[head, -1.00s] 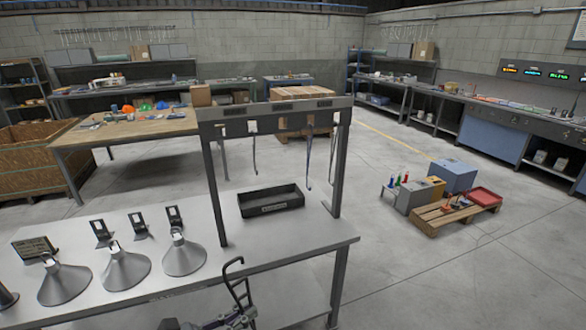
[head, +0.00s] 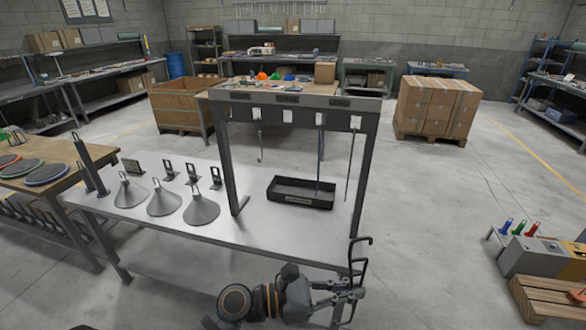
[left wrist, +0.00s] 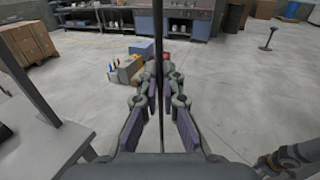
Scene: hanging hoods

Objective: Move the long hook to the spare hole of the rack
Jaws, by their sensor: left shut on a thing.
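My left gripper (head: 342,290) is shut on a dark, thin hook (head: 357,262), which stands roughly upright in front of the bench's right end. Its curved top and side prongs show in the head view. In the left wrist view the hook (left wrist: 158,40) is a dark rod between the fingers (left wrist: 159,100). The rack (head: 300,99) is a grey frame on the bench, with several pale openings along its crossbar. Thin hooks hang at its left opening (head: 260,145) and at two openings on the right (head: 320,155). The opening (head: 287,116) between them has nothing hanging from it. My right gripper is not visible.
A black tray (head: 302,192) lies under the rack on the metal bench (head: 150,218). Several cone-shaped hoods (head: 201,208) stand to its left. A wooden table with coloured discs (head: 48,173) is at left. Floor right of the bench is clear up to the grey box (head: 530,257).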

